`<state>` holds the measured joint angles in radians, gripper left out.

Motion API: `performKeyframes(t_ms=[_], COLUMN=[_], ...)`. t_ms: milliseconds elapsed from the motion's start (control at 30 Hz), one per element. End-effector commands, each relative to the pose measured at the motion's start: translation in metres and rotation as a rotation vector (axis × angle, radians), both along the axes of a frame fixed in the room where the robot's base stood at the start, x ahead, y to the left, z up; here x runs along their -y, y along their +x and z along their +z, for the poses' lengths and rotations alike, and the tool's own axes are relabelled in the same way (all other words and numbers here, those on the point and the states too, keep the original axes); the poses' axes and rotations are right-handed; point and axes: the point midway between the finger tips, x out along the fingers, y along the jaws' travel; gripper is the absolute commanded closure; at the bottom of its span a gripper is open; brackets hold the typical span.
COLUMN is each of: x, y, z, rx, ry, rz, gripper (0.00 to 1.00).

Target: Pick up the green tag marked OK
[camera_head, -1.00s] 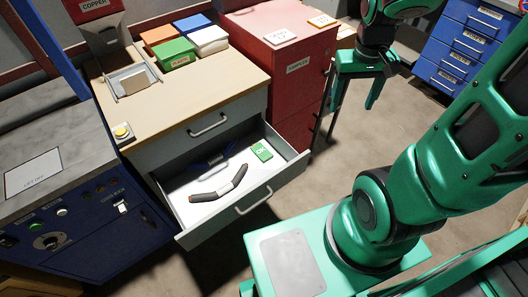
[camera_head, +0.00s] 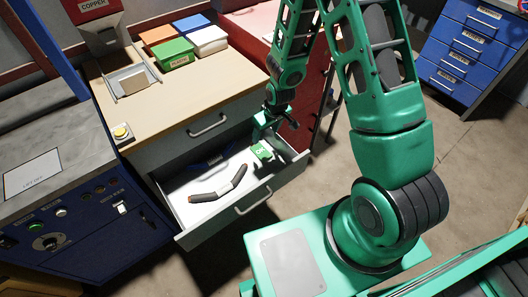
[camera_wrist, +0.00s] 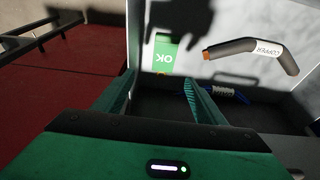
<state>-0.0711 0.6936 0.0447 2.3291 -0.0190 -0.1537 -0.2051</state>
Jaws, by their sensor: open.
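The green tag marked OK (camera_head: 262,151) lies in the open drawer (camera_head: 222,217), toward its right end. In the wrist view the tag (camera_wrist: 166,55) lies flat on the drawer floor, its letters upside down. My gripper (camera_head: 270,133) is over the right part of the drawer, close above the tag and partly covering it in the head view. In the wrist view my gripper's two fingers (camera_wrist: 158,95) are apart with nothing between them, and the tag is beyond the fingertips. I cannot tell the exact height.
A dark cable piece labelled COPPER (camera_head: 218,186) and a blue cable (camera_wrist: 228,92) share the drawer. The drawer walls stand close around my gripper. Colored boxes (camera_head: 178,52) stand on the worktop above, with a red cabinet (camera_wrist: 45,80) beside the drawer.

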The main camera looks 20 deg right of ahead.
Motion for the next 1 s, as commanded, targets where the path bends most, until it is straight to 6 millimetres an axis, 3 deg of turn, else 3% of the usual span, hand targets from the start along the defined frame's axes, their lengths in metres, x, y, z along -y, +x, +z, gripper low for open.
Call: performKeyframes(t_ms=[400, 733, 1000], x=[-0.009, -0.011, -0.014], y=[0.01, 0.016, 0.022], z=[-0.047, -0.067, -0.1], rx=[0.002, 0.003, 0.002], ry=[0.007, 0.006, 0.006], rz=[0.01, 0.01, 0.01], gripper=[0.35, 0.35, 0.35])
